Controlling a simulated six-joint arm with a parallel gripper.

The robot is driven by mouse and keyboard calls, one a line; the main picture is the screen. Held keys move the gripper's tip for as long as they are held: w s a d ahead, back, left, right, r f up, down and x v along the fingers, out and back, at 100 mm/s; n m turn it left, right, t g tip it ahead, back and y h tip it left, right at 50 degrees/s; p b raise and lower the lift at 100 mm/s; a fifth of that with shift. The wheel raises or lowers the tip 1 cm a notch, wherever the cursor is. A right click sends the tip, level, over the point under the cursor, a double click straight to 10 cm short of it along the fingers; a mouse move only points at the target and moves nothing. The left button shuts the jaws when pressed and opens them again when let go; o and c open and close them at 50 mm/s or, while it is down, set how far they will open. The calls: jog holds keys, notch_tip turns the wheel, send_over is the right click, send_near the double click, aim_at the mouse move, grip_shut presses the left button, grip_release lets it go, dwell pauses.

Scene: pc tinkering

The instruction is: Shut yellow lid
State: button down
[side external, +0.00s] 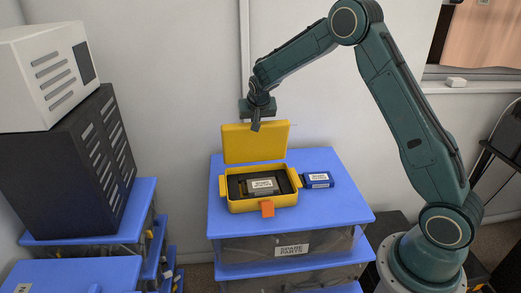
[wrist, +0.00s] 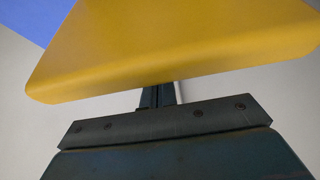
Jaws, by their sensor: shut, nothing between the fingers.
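The yellow lid (side external: 254,143) stands open and upright at the back of the yellow box (side external: 236,205) in the side view. The box sits on a blue-topped drawer unit. It holds a dark part with a white label (side external: 263,185), and an orange latch (side external: 267,208) is at its front. My gripper (side external: 256,126) is shut and empty, with its fingers at the lid's top edge. In the wrist view the lid (wrist: 180,45) fills the upper part, and the fingers (wrist: 158,97) reach its edge, their tips hidden behind or under it. I cannot tell whether they touch it.
A blue labelled block (side external: 318,180) lies right of the box on the blue top (side external: 338,205). The wall is close behind the lid. Dark and white cases (side external: 75,145) stand on another blue-topped unit at the left. The blue top is clear in front of the block.

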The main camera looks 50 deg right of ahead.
jog(key=s+a+f+t+h, duration=0.2)
jog(key=s+a+f+t, duration=0.1)
jog(key=s+a+f, duration=0.4)
jog(key=s+a, duration=0.3)
jog(key=s, duration=0.2)
jog(key=shift+a+f+h, duration=0.4)
jog(key=shift+r, duration=0.1)
jog(key=shift+s+a+r, duration=0.15)
jog(key=shift+s+a, duration=1.45)
jog(key=shift+s, duration=0.2)
jog(key=shift+s+a+r, duration=0.1)
jog(key=shift+s+a, duration=1.45)
jog(key=shift+s, duration=0.2)
jog(key=shift+r, duration=0.1)
